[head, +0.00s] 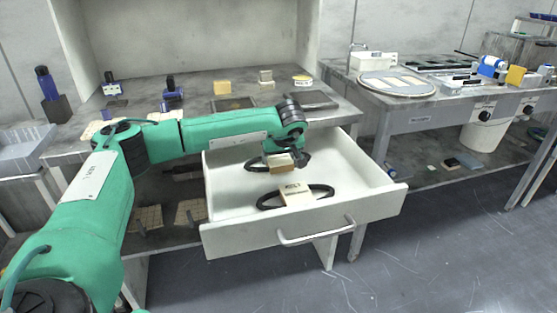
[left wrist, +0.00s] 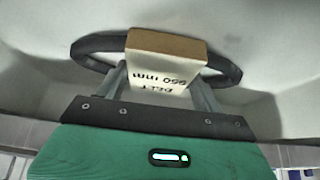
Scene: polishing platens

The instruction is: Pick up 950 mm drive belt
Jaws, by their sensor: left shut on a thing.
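The 950 mm drive belt is a black loop (left wrist: 95,44) with a cream and brown label block (left wrist: 165,55); the block's upside-down print reads "950 mm". In the head view this belt's block (head: 279,163) is at the back of the open white drawer (head: 222,180), under my left wrist. My left gripper (head: 294,160) is shut on the block, one finger on each side. I cannot tell whether the belt touches the drawer floor. A second black belt (head: 265,200) with a cream block (head: 297,195) lies nearer the drawer front. My right gripper is not in view.
The drawer has raised walls and a front handle (head: 316,234). It juts out below a workbench (head: 190,115) bearing several small blocks and a dark flat plate (head: 311,100). A second bench (head: 400,115) stands to the right. The floor (head: 430,240) at the lower right is clear.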

